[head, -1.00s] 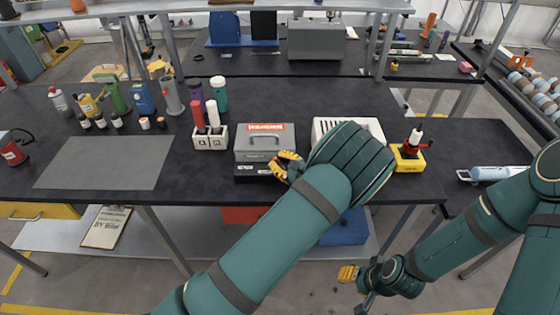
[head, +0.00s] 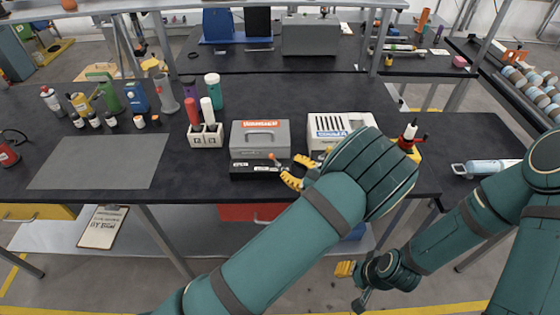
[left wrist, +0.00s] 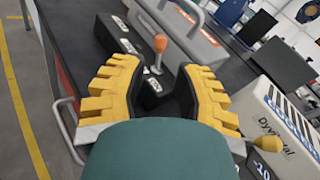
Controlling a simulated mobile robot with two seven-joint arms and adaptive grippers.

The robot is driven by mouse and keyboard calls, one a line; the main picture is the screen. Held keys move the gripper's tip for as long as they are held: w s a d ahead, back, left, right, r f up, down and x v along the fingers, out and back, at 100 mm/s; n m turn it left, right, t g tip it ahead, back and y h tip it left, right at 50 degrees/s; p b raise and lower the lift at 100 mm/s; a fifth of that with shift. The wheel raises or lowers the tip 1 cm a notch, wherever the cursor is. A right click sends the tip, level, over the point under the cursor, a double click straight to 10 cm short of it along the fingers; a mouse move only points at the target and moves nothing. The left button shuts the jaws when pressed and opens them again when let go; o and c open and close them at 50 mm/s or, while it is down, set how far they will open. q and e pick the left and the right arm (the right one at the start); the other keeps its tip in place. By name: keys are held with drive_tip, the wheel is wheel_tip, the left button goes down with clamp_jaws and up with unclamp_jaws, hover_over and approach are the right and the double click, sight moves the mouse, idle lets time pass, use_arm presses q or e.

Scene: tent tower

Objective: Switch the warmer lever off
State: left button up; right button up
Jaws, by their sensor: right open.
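The grey warmer box (head: 261,135) with a red label and a handle stands on the dark bench. A low black switch box (head: 250,168) is in front of it. Its lever has an orange knob (head: 272,157) at the right end; in the left wrist view the lever (left wrist: 160,45) stands up on a thin stem. My left gripper (head: 290,171) is just right of the lever. In the left wrist view its yellow fingers (left wrist: 158,85) are spread, with the lever beyond and between them, apparently not touched. My right gripper (head: 350,284) is open and low, in front of the bench.
A white slotted device (head: 335,128) stands right of the warmer, partly behind my left arm; a yellow-knobbed lever (left wrist: 268,143) is beside it. A white holder (head: 206,138) with tubes stands left. A grey mat (head: 100,161) and bottles lie further left.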

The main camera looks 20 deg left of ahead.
use_arm(q)
drive_tip(key=shift+v, duration=2.3)
